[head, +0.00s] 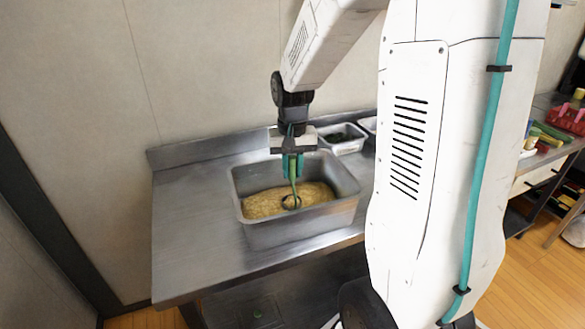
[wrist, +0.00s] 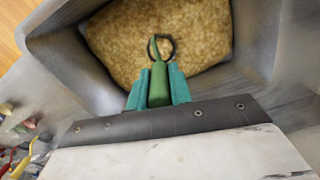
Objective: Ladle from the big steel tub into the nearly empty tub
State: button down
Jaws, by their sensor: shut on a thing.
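The big steel tub (head: 300,227) stands on the steel counter and holds a yellow-brown, grainy food (head: 262,204); the food also fills the tub in the wrist view (wrist: 200,50). My gripper (head: 292,172) is above the tub, shut on the green handle of a ladle (head: 294,184). In the wrist view the teal fingers (wrist: 158,88) clamp the handle, and the ladle's dark round rim (wrist: 164,40) shows at the food's surface. How much the ladle holds cannot be told. Smaller steel tubs stand behind; I cannot tell which is the nearly empty tub.
A small steel tub with dark contents (head: 343,138) stands behind the big tub, with another partly hidden by my arm (head: 369,124). The counter (head: 190,225) is clear at left. A wall rises behind. Colourful items (head: 568,118) sit at far right.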

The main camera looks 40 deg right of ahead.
notch_tip(320, 180, up, 15)
jog(key=shift+r, duration=0.15)
dwell(0.9)
